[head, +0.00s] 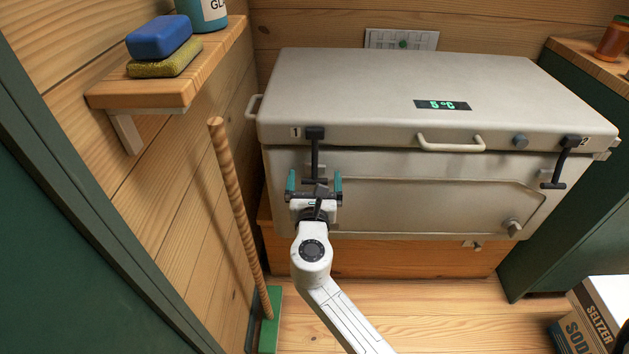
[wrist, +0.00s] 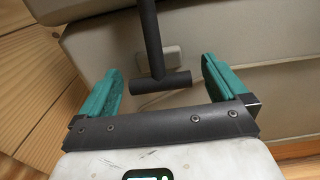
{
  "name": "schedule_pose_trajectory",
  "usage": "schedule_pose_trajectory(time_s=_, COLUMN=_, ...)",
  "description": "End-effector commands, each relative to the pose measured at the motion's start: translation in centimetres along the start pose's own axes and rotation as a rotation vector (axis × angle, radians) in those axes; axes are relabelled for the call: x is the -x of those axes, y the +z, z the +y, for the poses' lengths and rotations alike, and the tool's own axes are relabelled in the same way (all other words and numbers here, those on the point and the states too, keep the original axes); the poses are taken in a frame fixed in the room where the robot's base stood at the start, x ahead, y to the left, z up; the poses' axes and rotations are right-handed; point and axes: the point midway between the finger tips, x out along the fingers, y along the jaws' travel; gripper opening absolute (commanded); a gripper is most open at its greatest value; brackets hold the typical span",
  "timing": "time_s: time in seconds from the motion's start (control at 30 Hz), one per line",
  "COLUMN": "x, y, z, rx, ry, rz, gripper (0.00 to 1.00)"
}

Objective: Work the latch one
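The cool box (head: 400,90) is a grey-beige chest with a lid. Latch one (head: 315,155) is a black T-shaped latch at its front left, beside a label marked 1. It hangs down from the lid edge over the front. My gripper (head: 314,182) is open at the lower end of this latch. In the wrist view, the latch's crossbar (wrist: 161,82) lies between the two teal fingers of my gripper (wrist: 162,85), with a gap on each side. A second black latch (head: 565,162), marked 2, hangs at the front right, its lower end standing somewhat left.
A white handle (head: 450,144) sits on the lid front. A wooden shelf (head: 170,90) with sponges juts out at left. A broom (head: 235,200) leans below it. A soda box (head: 592,315) stands at lower right.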

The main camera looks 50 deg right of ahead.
Motion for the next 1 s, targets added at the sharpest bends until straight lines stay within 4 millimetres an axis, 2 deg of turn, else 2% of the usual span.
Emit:
schedule_pose_trajectory(time_s=0.07, x=0.02, y=0.00, z=0.00, rx=0.000, ry=0.000, rz=0.000, gripper=0.91)
schedule_pose_trajectory(time_s=0.73, x=0.05, y=0.01, z=0.05, rx=0.000, ry=0.001, rz=0.000, gripper=0.27)
schedule_pose_trajectory(time_s=1.0, x=0.21, y=0.32, z=0.09, rx=0.000, ry=0.002, rz=0.011, gripper=0.26)
